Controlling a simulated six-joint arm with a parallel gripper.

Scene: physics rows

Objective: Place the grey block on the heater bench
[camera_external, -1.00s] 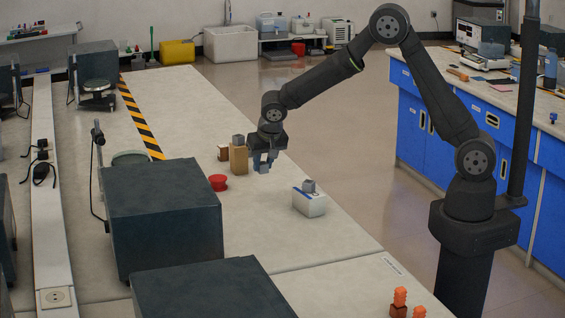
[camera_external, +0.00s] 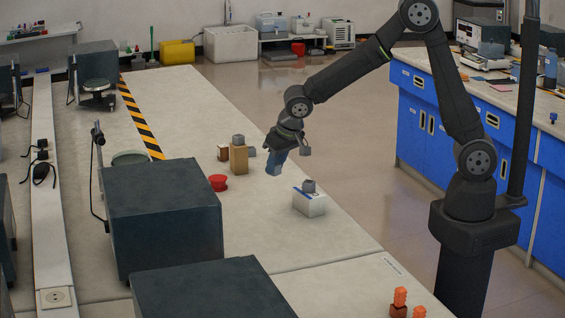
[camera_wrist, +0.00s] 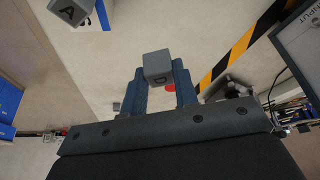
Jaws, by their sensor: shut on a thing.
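My gripper (camera_external: 275,170) is in the air over the pale bench, up and left of a small white box. In the wrist view a grey block (camera_wrist: 158,66) marked D sits between the fingertips of my gripper (camera_wrist: 158,82), which are shut on it. In the external view I cannot separate the held block from the fingers. Another grey block (camera_external: 308,186) rests on the white box (camera_external: 310,205). A grey block (camera_external: 238,139) stands on a tan block (camera_external: 239,160), and one (camera_external: 251,152) is beside it. I cannot tell which surface is the heater bench.
A red button (camera_external: 218,182) is left of the white box. A small brown block (camera_external: 223,153) stands beside the tan one. Large dark boxes (camera_external: 160,215) occupy the bench's near left. Striped tape (camera_external: 140,118) runs along the bench.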

